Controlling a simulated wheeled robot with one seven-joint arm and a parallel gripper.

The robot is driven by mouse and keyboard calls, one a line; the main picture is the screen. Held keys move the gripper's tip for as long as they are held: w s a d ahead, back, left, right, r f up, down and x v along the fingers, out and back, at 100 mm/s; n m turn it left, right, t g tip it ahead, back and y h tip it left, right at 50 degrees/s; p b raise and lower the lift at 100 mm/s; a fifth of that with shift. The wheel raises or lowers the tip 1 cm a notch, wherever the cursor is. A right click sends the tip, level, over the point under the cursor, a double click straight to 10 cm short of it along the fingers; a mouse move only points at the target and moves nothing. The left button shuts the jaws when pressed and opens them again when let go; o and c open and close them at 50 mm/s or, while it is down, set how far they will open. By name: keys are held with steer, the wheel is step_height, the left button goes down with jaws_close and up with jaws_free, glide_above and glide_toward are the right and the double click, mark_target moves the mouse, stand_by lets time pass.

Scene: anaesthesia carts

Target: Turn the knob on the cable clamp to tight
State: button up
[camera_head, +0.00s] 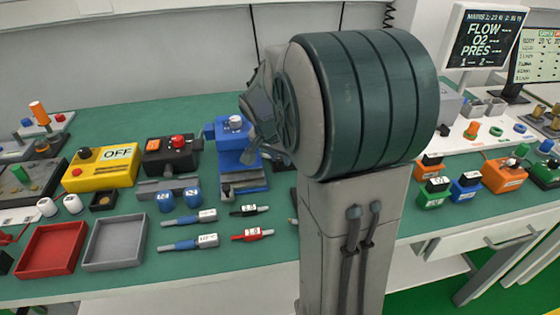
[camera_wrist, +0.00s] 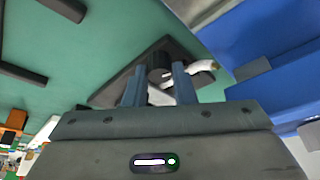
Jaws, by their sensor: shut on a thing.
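In the wrist view, the dark round knob (camera_wrist: 157,63) of the cable clamp stands between the two blue-grey fingers of my gripper (camera_wrist: 160,75). The fingers are shut on it. A pale mark shows on the knob. The clamp's dark base (camera_wrist: 112,92) lies on the green table top, partly covered by the fingers. A white piece, perhaps the cable, shows just right of the knob. I cannot read any tight or loose label. In the head view, my arm hides the clamp and the fingertips.
A large blue device (camera_wrist: 275,45) stands close to the right of the clamp in the wrist view; the head view shows a blue device (camera_head: 238,150) left of my arm. A yellow box (camera_head: 100,170), a red tray (camera_head: 52,248) and a grey tray (camera_head: 115,243) are further left.

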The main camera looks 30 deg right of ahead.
steer(key=o, duration=1)
steer(key=shift+r, duration=0.15)
steer(key=p+v, duration=0.1)
steer(key=v, duration=1.2)
steer(key=shift+a+r, duration=0.1)
steer(key=shift+r, duration=0.15)
